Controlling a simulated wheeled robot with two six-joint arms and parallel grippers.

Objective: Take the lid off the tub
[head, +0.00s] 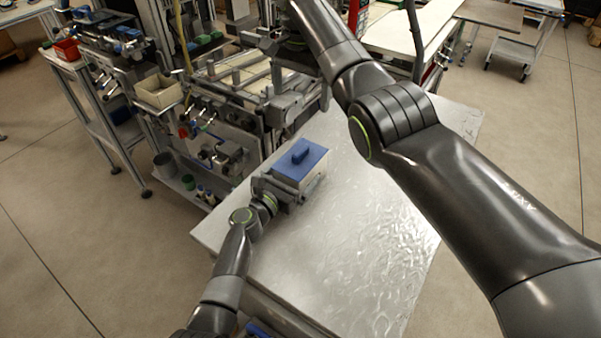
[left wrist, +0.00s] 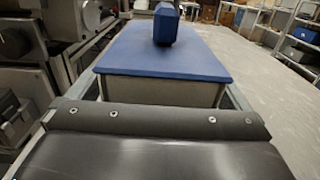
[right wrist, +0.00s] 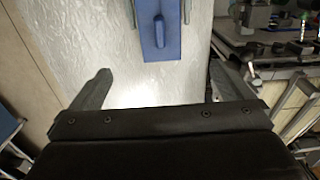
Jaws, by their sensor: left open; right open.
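The tub (head: 290,178) is a pale box on the metal table, with a flat blue lid (head: 306,158) on top. The lid has a raised blue handle (head: 300,150). In the left wrist view the tub's pale wall (left wrist: 160,91) is straight ahead, under the lid (left wrist: 190,62). My left gripper (head: 287,192) is open low at the tub's near end, with its fingers along the two sides; contact is unclear. My right gripper (right wrist: 160,68) is open and empty above the table, and the lid (right wrist: 158,42) lies ahead of it, apart from its fingers.
The metal table (head: 375,240) is bare to the right of and in front of the tub. A machine frame (head: 225,95) with rollers and knobs stands close along the table's left side. A beige bin (head: 158,92) sits further left.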

